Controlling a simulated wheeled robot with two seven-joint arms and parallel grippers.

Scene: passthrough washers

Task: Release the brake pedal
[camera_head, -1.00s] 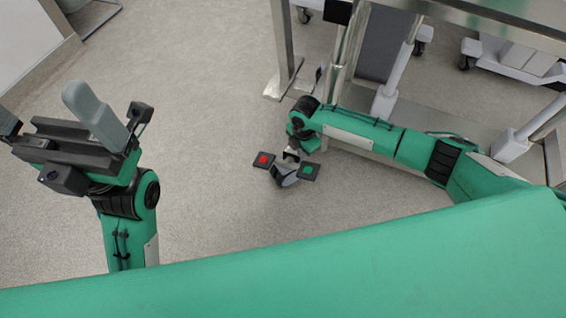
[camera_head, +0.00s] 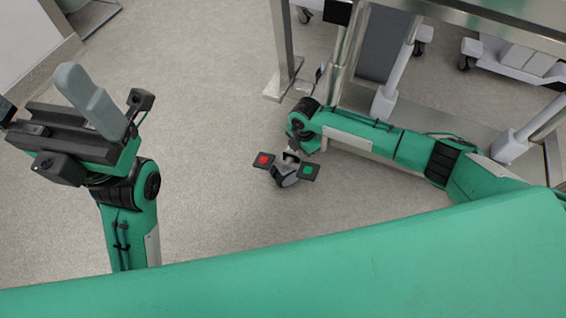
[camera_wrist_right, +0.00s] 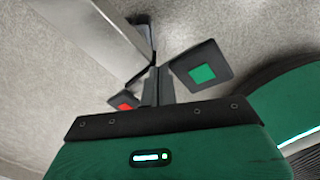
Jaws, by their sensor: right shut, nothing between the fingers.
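The brake pedal is on a caster wheel (camera_head: 286,178) at the end of a metal leg. It has a pad with a red square (camera_head: 263,160) and one with a green square (camera_head: 308,171). In the right wrist view, the green pad (camera_wrist_right: 203,72) is right of my right gripper's fingers (camera_wrist_right: 158,84), and the red pad (camera_wrist_right: 124,102) is partly hidden left of them. The right gripper is shut and empty, pointing down close to the pedal; I cannot tell if it touches. My left gripper (camera_head: 92,100) is raised at the left, away from the pedal; its jaw opening is unclear.
Metal frame legs (camera_head: 283,60) stand just behind the caster. More white legs and wheels of equipment (camera_head: 512,60) are at the back right. A wall (camera_head: 30,45) is at the far left.

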